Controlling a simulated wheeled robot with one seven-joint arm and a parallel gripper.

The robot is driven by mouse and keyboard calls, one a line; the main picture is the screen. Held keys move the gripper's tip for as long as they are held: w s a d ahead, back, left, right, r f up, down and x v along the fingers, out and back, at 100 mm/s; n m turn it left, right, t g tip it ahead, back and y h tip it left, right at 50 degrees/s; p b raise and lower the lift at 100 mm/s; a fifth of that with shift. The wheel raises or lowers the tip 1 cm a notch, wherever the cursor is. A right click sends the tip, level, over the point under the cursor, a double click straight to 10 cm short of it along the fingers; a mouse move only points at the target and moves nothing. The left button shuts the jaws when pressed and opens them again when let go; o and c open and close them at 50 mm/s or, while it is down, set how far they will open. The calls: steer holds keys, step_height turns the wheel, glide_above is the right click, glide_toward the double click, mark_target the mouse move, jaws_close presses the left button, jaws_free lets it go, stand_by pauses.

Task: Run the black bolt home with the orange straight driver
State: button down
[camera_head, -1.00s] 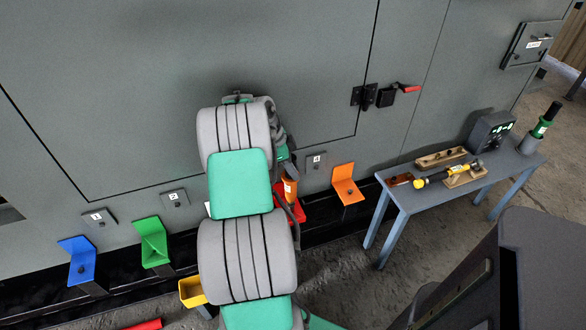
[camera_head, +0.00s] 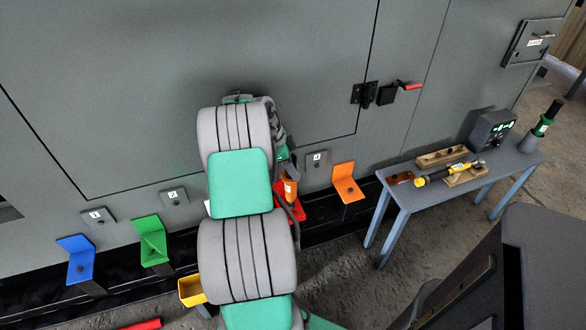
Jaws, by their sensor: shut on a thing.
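The orange driver (camera_head: 290,190) shows beside the right edge of my arm, in front of a red bracket. My gripper (camera_head: 289,173) is mostly hidden by my own arm links and is shut on the driver's upper part. The driver's tip is not clear, and I cannot tell whether it touches a bolt. Small dark bolts show on the wall plates, such as plate 1 (camera_head: 98,216), plate 2 (camera_head: 174,197) and plate 4 (camera_head: 317,160). Any plate behind my arm is hidden.
Blue (camera_head: 80,262), green (camera_head: 151,240), red (camera_head: 298,211) and orange (camera_head: 346,184) brackets line the wall foot. A yellow bin (camera_head: 191,291) stands beside my arm. A blue-grey bench (camera_head: 508,162) at right bears tools. A red-handled latch (camera_head: 408,86) sticks out from the wall.

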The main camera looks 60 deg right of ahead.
mark_target(293, 157)
steer(key=shift+f+b, duration=0.5)
steer(key=shift+b, duration=0.2)
stand_by(1.1)
steer(key=shift+a+f+b, duration=0.15)
steer(key=shift+f+b, duration=0.15)
steer(key=shift+f, duration=0.1)
stand_by(1.0)
steer(key=shift+d+r+p, duration=0.2)
steer(key=shift+r+p, duration=1.65)
steer(key=shift+r, duration=1.4)
steer(key=shift+w, duration=0.1)
